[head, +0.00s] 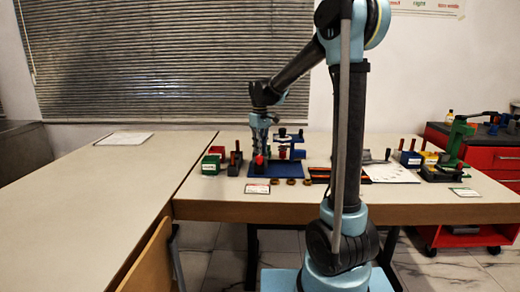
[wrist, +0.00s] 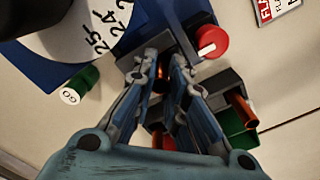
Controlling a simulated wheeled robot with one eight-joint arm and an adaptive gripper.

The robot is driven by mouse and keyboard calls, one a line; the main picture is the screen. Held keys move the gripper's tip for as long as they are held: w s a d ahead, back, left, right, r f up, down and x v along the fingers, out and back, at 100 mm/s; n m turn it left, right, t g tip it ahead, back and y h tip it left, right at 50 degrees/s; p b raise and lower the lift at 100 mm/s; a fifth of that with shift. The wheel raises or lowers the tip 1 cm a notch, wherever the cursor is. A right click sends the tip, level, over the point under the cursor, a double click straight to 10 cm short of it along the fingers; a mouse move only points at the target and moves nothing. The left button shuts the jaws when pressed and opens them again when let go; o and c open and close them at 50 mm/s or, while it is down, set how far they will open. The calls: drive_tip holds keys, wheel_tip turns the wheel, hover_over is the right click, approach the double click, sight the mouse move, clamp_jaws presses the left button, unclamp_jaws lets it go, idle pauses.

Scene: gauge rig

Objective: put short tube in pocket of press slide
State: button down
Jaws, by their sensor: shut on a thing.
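My gripper (wrist: 165,62) points down over the rig in the wrist view, its fingers closed around a small copper-coloured short tube (wrist: 163,77). The tube is mostly hidden between the fingers. In the head view my gripper (head: 261,148) is low above the left part of the blue rig base (head: 290,172), behind a red knob (head: 259,160). The red knob also shows right of the fingertips in the wrist view (wrist: 214,42). I cannot make out the press slide's pocket in either view.
Dark blocks with orange tubes (wrist: 243,108) and a green box (wrist: 232,127) lie close to the fingers. A numbered dial (wrist: 103,20) and a green cylinder (wrist: 82,83) are at left. Several rings (head: 290,181) lie before the base. The left table (head: 90,190) is largely clear.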

drive_tip(key=c, duration=1.5)
unclamp_jaws()
drive_tip(key=shift+c, duration=0.2)
drive_tip(key=shift+r, duration=0.1)
wheel_tip(320, 180, up, 12)
